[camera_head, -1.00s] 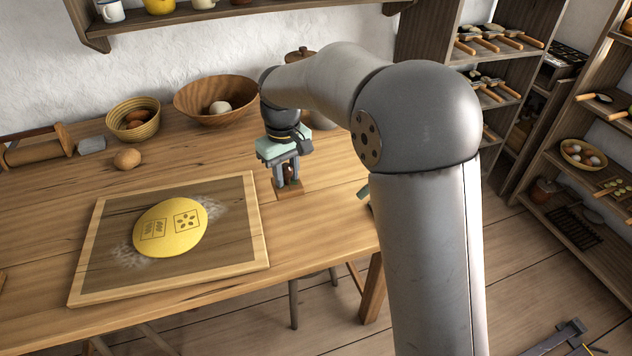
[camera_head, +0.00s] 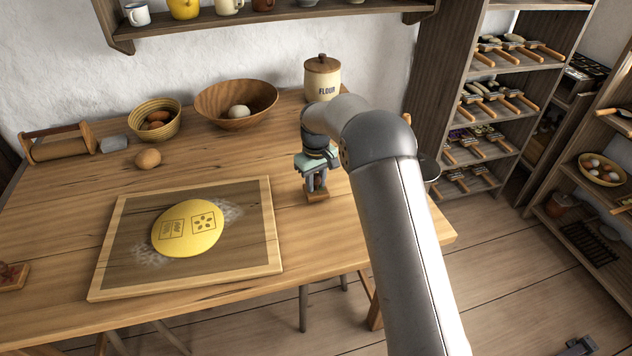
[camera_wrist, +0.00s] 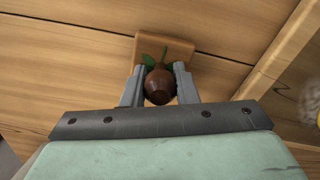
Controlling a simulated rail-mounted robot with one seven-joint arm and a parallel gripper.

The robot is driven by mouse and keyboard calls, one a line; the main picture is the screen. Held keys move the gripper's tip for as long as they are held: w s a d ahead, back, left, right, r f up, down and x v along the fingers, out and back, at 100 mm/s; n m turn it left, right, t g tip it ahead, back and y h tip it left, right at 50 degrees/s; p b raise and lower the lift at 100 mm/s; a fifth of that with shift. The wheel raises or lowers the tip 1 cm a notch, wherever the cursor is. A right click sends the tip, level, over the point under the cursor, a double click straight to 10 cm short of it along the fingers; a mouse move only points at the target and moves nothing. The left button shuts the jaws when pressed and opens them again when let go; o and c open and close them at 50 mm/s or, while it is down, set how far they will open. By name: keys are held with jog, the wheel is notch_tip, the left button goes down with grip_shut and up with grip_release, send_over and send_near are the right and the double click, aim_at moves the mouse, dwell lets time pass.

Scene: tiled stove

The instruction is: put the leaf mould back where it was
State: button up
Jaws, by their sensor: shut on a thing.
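My gripper (camera_head: 317,180) is above the right part of the table, to the right of the pastry board. It is shut on the leaf mould, a small wooden block with a round brown knob (camera_wrist: 160,86) between my two fingers in the wrist view. The mould's block (camera_head: 317,194) is at or just above the table top; I cannot tell whether it touches. Green leaf shapes show beside the knob in the wrist view (camera_wrist: 148,61). The mould's underside is hidden.
A framed board (camera_head: 112,270) bears yellow dough (camera_head: 187,229) with stamped prints. Another mould (camera_head: 12,276) lies at the table's left edge. Bowls (camera_head: 236,103), a flour jar (camera_head: 322,78) and a rolling pin (camera_head: 58,143) stand at the back. Shelves (camera_head: 490,118) are at right.

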aim_at(316, 175)
jog(key=shift+f, duration=0.3)
jog(key=shift+f, duration=0.1)
jog(key=shift+f, duration=0.15)
jog(key=o, duration=0.9)
notch_tip(316, 175, up, 12)
jog(key=shift+r, duration=0.25)
